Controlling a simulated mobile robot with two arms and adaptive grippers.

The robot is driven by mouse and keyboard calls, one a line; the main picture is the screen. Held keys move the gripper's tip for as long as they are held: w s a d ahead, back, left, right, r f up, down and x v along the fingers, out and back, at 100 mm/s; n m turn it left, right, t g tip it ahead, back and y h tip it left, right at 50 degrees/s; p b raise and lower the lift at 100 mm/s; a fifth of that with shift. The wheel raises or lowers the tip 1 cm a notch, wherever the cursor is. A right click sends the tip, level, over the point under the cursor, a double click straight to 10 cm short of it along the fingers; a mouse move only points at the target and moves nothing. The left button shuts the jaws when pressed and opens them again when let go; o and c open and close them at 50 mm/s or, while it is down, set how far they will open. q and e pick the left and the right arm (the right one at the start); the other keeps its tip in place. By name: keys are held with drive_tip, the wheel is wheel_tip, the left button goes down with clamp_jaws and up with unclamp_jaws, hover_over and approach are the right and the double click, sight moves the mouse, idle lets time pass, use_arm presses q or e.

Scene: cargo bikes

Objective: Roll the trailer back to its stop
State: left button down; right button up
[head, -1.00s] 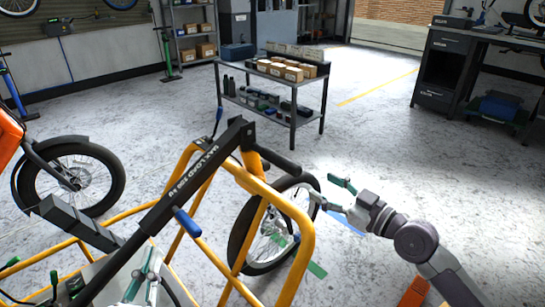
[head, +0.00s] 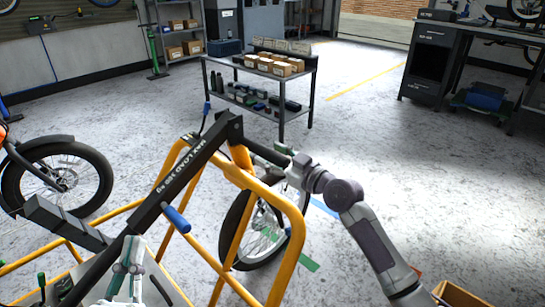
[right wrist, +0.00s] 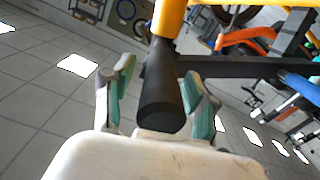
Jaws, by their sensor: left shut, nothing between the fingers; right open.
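The trailer (head: 299,225) has a yellow tube frame, a black bar marked MAX LOAD 150 kg and a spoked wheel (head: 240,225) on the floor. A black grip (head: 268,153) sticks out from the bar's top end. My right gripper (head: 296,164) is at this grip's end. In the right wrist view the black grip (right wrist: 161,100) lies between its open fingers, with no clear closure on it. My left gripper (head: 132,243) is shut and empty, in front of the lower part of the bar. No stop can be made out for certain.
Green tape (head: 309,265) and blue tape (head: 323,207) mark the floor by the wheel. A bike wheel (head: 60,180) stands at left. A shelf cart (head: 283,110) stands behind, a workbench (head: 430,70) at far right. An open box (head: 460,294) is at bottom right. Floor between is clear.

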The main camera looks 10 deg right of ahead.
clamp_jaws()
drive_tip(key=shift+a, duration=0.1)
idle(0.4)
